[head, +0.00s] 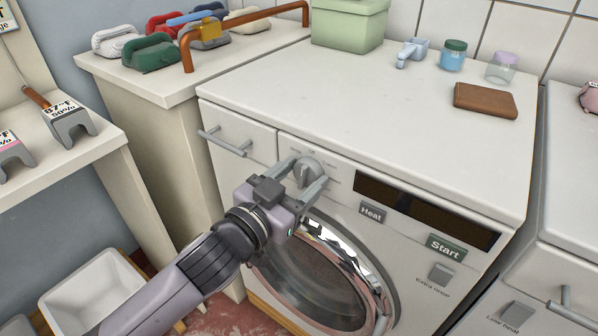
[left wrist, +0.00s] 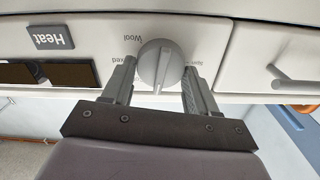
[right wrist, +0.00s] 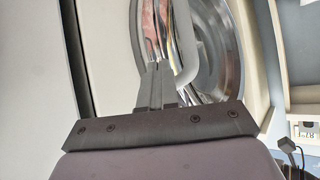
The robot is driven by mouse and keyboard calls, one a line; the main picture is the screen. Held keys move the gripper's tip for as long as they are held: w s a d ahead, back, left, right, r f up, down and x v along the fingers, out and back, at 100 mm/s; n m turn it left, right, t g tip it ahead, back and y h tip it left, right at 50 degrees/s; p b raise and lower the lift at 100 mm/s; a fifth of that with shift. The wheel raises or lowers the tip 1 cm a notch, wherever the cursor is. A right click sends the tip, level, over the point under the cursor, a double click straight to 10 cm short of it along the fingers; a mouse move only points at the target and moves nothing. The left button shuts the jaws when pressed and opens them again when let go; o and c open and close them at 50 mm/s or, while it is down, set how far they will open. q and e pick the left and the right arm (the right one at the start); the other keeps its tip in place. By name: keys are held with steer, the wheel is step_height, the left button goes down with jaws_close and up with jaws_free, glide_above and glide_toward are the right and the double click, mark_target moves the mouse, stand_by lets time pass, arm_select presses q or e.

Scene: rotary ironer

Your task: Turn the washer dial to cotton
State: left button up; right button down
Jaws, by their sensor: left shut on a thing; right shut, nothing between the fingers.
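The washer dial (head: 307,168) is a round grey knob with a raised ridge, on the white front panel left of the dark display. My left gripper (head: 303,174) is shut on it, one finger on each side. In the left wrist view the dial (left wrist: 161,63) appears upside down, its ridge close to upright and slightly tilted. "Wool" and a partly covered label ending in "ixed" show beside it; another label is mostly hidden by a finger. My right gripper (right wrist: 160,70) is shut and empty near the round door; it is outside the head view.
The washer (head: 400,130) has a Heat button (head: 372,212), a Start button (head: 445,247) and a round glass door (head: 315,275) below the dial. A drawer handle (head: 225,142) is left of the dial. A brown wallet (head: 485,100) and jars stand on top.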

arm_select(q)
steer(key=shift+r+m+p, duration=0.15)
steer(key=shift+m+p, duration=0.45)
steer(key=shift+m, duration=0.2)
steer(key=shift+s+m+p, duration=0.1)
steer(key=shift+m+p, duration=0.7)
steer(key=shift+m, duration=0.4)
steer(key=shift+d+m+p, duration=0.1)
steer(key=shift+m+p, duration=0.25)
steer(key=shift+m, duration=0.35)
steer(key=shift+f+m+p, duration=0.2)
steer(key=shift+m+p, duration=0.2)
steer(key=shift+m, duration=0.4)
arm_select(e)
steer(key=shift+s+d+r, duration=0.2)
steer(key=shift+d+r, duration=0.1)
steer(key=shift+r, duration=0.4)
steer(key=shift+s+d+r, duration=0.2)
steer(key=shift+d+r, duration=0.05)
steer(key=shift+r, duration=0.45)
steer(key=shift+f, duration=0.1)
steer(key=shift+s, duration=0.1)
arm_select(q)
steer(key=o, duration=1)
